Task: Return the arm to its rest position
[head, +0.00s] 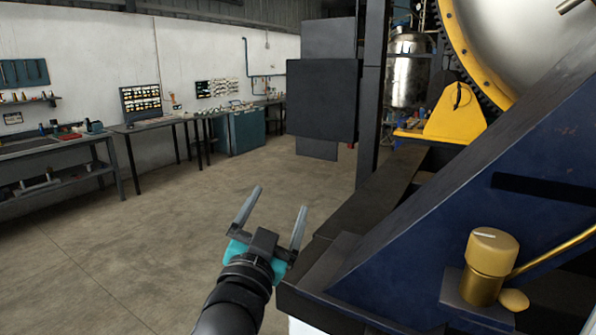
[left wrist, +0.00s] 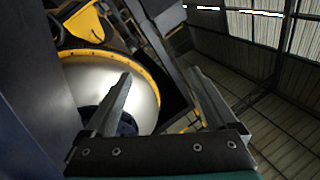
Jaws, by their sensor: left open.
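My left gripper (head: 271,216) is open and empty in the head view, its two grey fingers spread and pointing up and away. It is in the air over the floor, just left of the dark machine frame (head: 340,262). I cannot tell whether its right finger is clear of the frame edge. In the left wrist view the same gripper (left wrist: 160,85) shows two spread fingers with nothing between them but the distant silver drum (left wrist: 140,80) and the ceiling. My right gripper is not in view.
A blue panel (head: 440,230) with a brass knob (head: 489,262) and lever stands close on the right. A silver drum (head: 500,35) with a yellow rim is behind it. Workbenches (head: 100,140) line the left wall. The concrete floor (head: 150,240) at left is clear.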

